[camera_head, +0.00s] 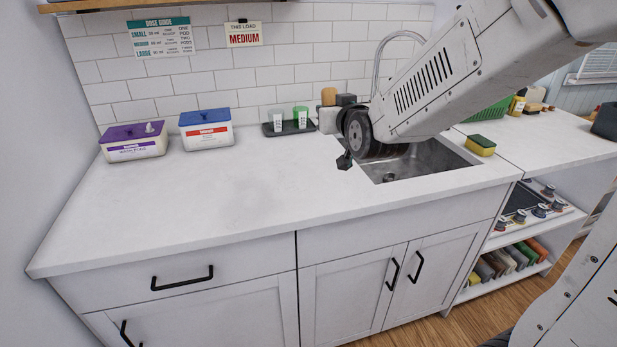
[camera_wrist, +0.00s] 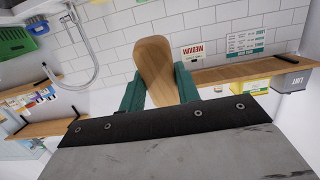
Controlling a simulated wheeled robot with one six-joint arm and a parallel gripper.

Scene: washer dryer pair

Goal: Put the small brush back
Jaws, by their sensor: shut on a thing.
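The small brush (camera_wrist: 154,65) shows in the wrist view as a rounded, tan wooden piece. It is clamped between the two green fingers of my gripper (camera_wrist: 159,90), with its wide end sticking out past the fingertips. No bristles can be made out. In the head view my wrist is over the left edge of the sink (camera_head: 430,163), and my arm hides most of the gripper. A small tan wooden shape (camera_head: 328,97) shows just beyond the wrist there; I cannot tell if it is the held brush. No holder for the brush can be made out.
A dark tray with cups (camera_head: 288,127) stands left of my wrist by the wall. Purple-lidded (camera_head: 133,142) and blue-lidded (camera_head: 206,129) tubs stand farther left. A sponge (camera_head: 481,145) lies right of the sink. The counter's left front (camera_head: 200,205) is clear.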

